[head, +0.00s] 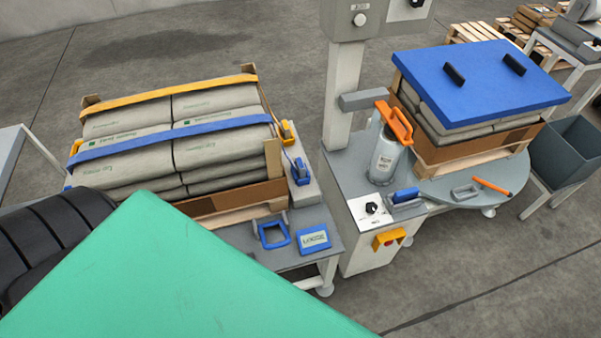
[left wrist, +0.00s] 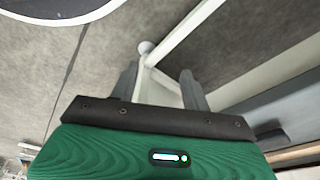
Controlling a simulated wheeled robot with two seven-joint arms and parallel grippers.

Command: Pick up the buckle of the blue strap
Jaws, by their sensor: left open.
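The blue strap (head: 170,136) runs across the grey sacks on the left pallet. Its blue buckle (head: 301,171) is at the strap's right end, beside the pallet's right corner on a grey ledge. An orange strap (head: 168,91) lies behind it, with a yellow buckle (head: 287,131) at its right end. My left gripper (left wrist: 160,82) is open in the left wrist view, with nothing between its fingers. A white leg of a stand shows beyond them. The buckle is not visible in that view, and the left fingers are not visible in the head view. My right gripper is not in view.
A blue-handled frame (head: 273,234) and a blue-edged card (head: 314,239) lie on the grey bench in front of the pallet. To the right stand a grey post (head: 341,95), a canister (head: 385,155) and a second sack stack under a blue lid (head: 480,80).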

